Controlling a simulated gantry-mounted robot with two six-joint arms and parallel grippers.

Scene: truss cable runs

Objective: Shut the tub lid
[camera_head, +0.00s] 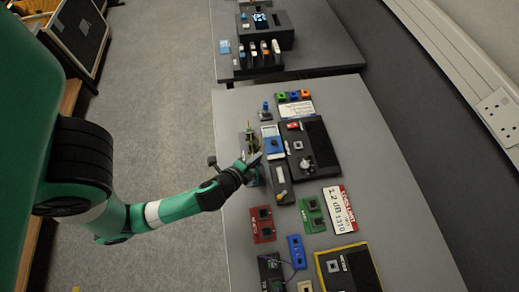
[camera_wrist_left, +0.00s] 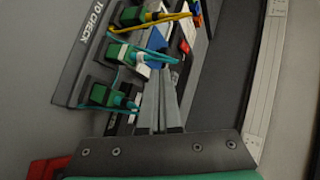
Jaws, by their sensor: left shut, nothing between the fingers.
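A small box with a blue part (camera_head: 273,146) and a pale flat part behind it lies on the table beside my left gripper. It may be the tub, but I cannot tell for sure, nor how its lid stands. My left gripper (camera_head: 257,158) is shut and empty, just left of this box. In the left wrist view its grey fingers (camera_wrist_left: 161,88) lie together, and a blue patch (camera_wrist_left: 157,40) shows past their tips. Contact with the box cannot be made out. My right gripper is in neither view.
A board marked "TO CHECK" (camera_wrist_left: 93,43) holds several green connectors (camera_wrist_left: 118,96) with thin cables, close left of the fingers. A black unit (camera_head: 322,152) stands right of the box.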

